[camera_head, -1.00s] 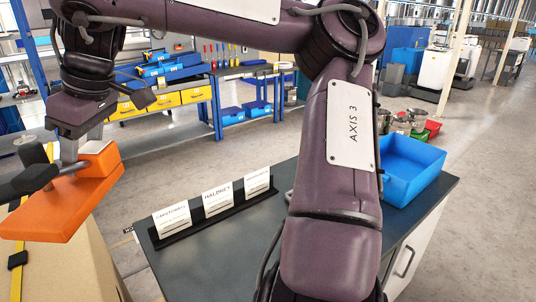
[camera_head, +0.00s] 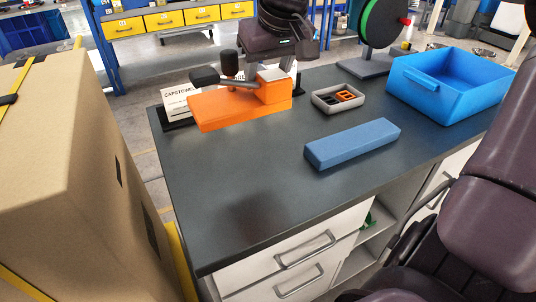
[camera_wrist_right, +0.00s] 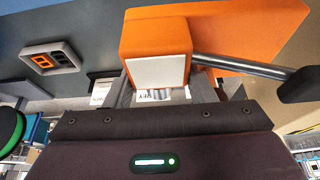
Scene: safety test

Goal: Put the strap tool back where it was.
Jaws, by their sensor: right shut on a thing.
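The strap tool (camera_head: 240,110) is an orange block with a grey lever and black knobs. My right gripper (camera_head: 277,72) is shut on its raised end and holds it over the dark counter (camera_head: 230,170), in front of the card holder. A soft dark shadow lies on the counter nearer to me, so the tool seems to be above the top. In the right wrist view the orange body (camera_wrist_right: 235,25) fills the top, with the lever to the right. The fingertips are mostly hidden behind the tool. My left gripper is out of view.
A blue block (camera_head: 352,146), a small grey tray (camera_head: 318,101) with orange and black parts, a blue bin (camera_head: 440,95) and a green-rimmed reel (camera_head: 372,22) stand on the counter. A strapped cardboard box (camera_head: 90,170) is at left. The counter's front left is bare.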

